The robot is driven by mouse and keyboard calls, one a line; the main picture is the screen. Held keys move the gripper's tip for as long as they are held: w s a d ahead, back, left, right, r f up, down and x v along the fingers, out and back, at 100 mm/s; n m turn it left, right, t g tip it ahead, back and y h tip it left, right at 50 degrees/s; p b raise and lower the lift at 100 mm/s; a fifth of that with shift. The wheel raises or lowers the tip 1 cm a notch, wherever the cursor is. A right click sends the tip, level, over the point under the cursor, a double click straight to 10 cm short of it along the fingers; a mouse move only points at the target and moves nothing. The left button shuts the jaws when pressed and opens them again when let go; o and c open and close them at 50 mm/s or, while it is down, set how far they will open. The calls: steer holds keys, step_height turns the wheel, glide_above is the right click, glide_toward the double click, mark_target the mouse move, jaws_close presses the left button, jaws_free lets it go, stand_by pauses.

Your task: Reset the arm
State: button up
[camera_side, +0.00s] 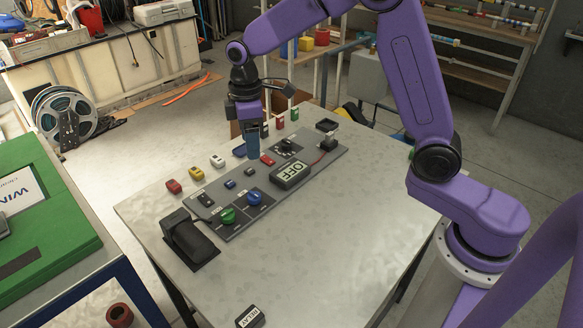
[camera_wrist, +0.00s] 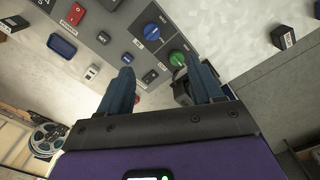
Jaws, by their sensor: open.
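My purple arm reaches over the table from the right in the side view. My gripper (camera_side: 253,152) points down above the far side of the grey control panel (camera_side: 228,203). In the wrist view its two blue fingers (camera_wrist: 162,82) stand apart with nothing held between them. The panel carries a green knob (camera_side: 228,215), a blue knob (camera_side: 254,197) and a display reading OFF (camera_side: 291,174). In the wrist view the blue knob (camera_wrist: 151,32) and green knob (camera_wrist: 177,58) lie beyond the fingertips. Whether the fingers touch anything below is hard to tell.
Small red (camera_side: 173,186), yellow (camera_side: 196,173) and white (camera_side: 217,161) blocks lie along the panel's far edge. A black device (camera_side: 188,240) stands at its left end. A black block (camera_side: 250,317) sits near the table's front edge. The front of the table (camera_side: 310,240) is mostly clear.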

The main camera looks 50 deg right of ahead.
steer(key=s+r, duration=0.3)
steer(key=s, duration=1.3)
steer(key=s+d, duration=0.3)
steer(key=s, duration=0.5)
steer(key=s+d+n, duration=0.1)
steer(key=s+d, duration=0.2)
steer(key=s, duration=0.5)
steer(key=shift+s+d+f, duration=0.2)
steer(key=shift+s+f, duration=0.1)
steer(key=shift+f, duration=0.15)
steer(key=shift+w, duration=0.1)
